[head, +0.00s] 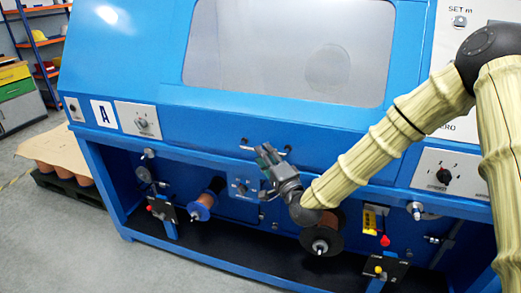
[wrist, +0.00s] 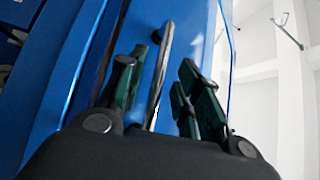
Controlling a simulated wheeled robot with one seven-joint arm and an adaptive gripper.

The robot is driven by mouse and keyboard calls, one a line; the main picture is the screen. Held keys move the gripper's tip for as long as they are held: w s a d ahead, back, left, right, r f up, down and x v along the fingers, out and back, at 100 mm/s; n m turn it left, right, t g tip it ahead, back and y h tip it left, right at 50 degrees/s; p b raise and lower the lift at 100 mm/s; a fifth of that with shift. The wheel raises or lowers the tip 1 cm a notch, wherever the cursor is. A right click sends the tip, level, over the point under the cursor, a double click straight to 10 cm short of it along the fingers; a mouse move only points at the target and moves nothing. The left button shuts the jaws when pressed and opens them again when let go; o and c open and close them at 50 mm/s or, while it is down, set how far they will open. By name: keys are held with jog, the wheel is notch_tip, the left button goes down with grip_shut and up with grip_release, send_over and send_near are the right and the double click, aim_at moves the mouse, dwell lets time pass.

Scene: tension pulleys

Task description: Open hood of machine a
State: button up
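Machine A is the blue machine marked by a white "A" plate (head: 104,114) in the head view. Its blue hood (head: 150,60), with a large grey window (head: 285,50), appears closed. A metal bar handle (wrist: 163,65) shows in the wrist view on the blue front. In the head view the handle is mostly hidden behind my gripper (head: 266,156), with its ends showing on either side. My gripper's dark green fingers (wrist: 160,68) are apart, with the bar between them, nearer the left fingers. I cannot tell if they touch it.
Below the hood are a control panel with a knob (head: 142,122), a blue spool (head: 203,204) and a brown spool (head: 321,236). Another knob panel (head: 446,174) is at right. Grey floor (head: 60,240) in front is clear.

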jog(key=shift+x, duration=1.6)
jog(key=shift+c, duration=0.4)
grip_shut()
